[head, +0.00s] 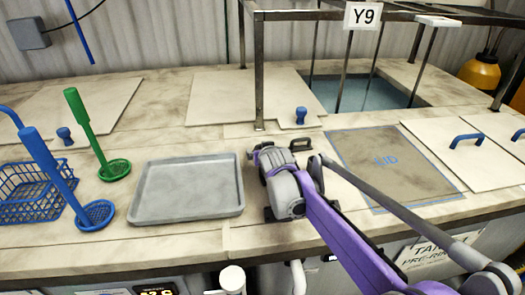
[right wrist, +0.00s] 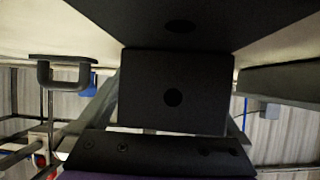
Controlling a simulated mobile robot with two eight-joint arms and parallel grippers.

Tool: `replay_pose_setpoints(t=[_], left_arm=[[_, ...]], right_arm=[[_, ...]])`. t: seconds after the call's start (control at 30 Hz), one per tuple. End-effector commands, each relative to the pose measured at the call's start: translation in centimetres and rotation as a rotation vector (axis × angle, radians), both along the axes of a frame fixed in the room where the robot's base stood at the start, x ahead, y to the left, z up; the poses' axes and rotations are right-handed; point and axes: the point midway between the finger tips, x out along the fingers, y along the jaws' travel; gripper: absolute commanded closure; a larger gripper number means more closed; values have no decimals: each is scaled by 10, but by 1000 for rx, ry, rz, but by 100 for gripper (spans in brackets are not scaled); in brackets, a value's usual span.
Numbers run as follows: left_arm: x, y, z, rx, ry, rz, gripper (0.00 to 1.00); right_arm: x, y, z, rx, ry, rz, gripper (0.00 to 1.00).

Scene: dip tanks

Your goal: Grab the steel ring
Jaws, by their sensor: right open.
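No clear steel ring shows in either view; it may be hidden behind my right gripper. My right gripper (head: 266,180) is open over the counter, just right of the grey tray (head: 187,218). Its dark parts fill much of the right wrist view, and nothing is seen held there. A small dark grey handle-like piece (head: 300,145) stands beside the gripper on its far side. A dark U-shaped handle (right wrist: 60,72) shows in the right wrist view, apart from the gripper. My left gripper is not in view.
A blue basket (head: 28,196), a blue strainer (head: 95,215) and a green strainer (head: 115,170) stand left. A metal frame (head: 259,75) rises behind the gripper beside an open tank (head: 360,93). Lids with blue handles (head: 467,139) lie right. The tray is empty.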

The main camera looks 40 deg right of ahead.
Motion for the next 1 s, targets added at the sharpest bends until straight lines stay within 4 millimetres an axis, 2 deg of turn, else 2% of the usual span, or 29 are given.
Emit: replay_pose_setpoints(t=[0.27,0.73,1.0], left_arm=[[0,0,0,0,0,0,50],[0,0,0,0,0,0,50],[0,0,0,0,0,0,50]], right_arm=[[2,-1,-2,0,0,0,2],[1,-1,-1,-1,0,0,86],[1,-1,0,0,0,0,88]])
